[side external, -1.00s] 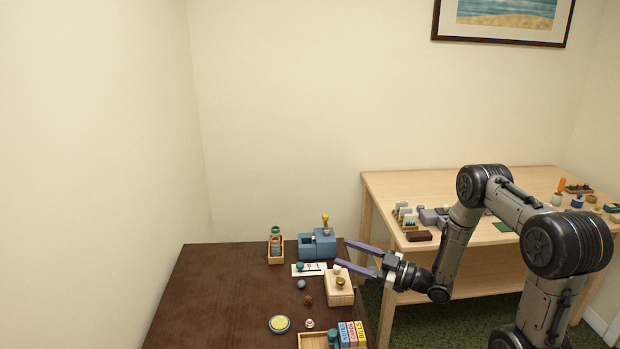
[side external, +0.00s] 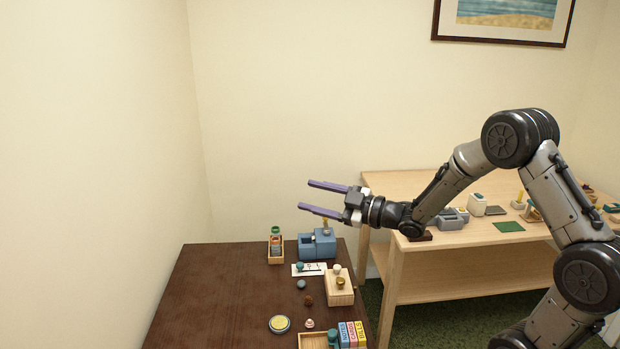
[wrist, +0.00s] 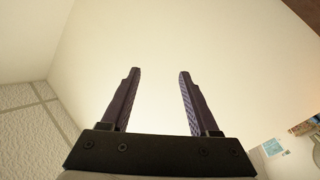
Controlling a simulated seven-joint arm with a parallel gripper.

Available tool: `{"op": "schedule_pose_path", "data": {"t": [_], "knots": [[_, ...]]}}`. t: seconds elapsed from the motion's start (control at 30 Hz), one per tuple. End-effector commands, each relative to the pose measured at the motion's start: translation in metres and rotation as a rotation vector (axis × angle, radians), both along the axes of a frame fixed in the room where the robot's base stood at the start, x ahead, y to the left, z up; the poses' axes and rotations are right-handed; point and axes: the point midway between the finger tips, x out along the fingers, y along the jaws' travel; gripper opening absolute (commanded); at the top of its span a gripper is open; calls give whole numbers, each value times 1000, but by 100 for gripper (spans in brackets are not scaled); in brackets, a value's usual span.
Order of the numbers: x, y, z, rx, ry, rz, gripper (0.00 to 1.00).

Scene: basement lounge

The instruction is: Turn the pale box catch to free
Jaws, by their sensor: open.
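The pale wooden box (side external: 341,292) stands near the right edge of the dark brown table. A brass-coloured knob (side external: 340,282) and a whitish knob (side external: 337,268) show on it; which one is the catch, and how it is turned, is too small to tell. My gripper (side external: 306,195) is open and empty, high above the table's back right part, with its purple fingers pointing left. In the wrist view the two fingers (wrist: 160,74) stand apart with only a plain wall beyond them.
A blue block box (side external: 313,248) with a yellow-topped peg and a small wooden rack (side external: 276,252) stand at the table's back. A white card (side external: 308,270), a yellow round lid (side external: 279,324) and a tray (side external: 313,341) lie nearby. The table's left half is clear.

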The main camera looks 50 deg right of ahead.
Motion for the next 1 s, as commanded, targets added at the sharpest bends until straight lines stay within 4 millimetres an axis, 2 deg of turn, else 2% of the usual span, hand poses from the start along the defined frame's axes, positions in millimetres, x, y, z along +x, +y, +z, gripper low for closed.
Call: {"op": "schedule_pose_path", "data": {"t": [0.03,0.2,0.4,1.0], "knots": [[1,5,10,-10,-2,-4,62],[1,13,35,-30,12,-36,62],[0,18,51,-38,22,-58,62],[-1,24,55,-39,24,-56,62]]}}
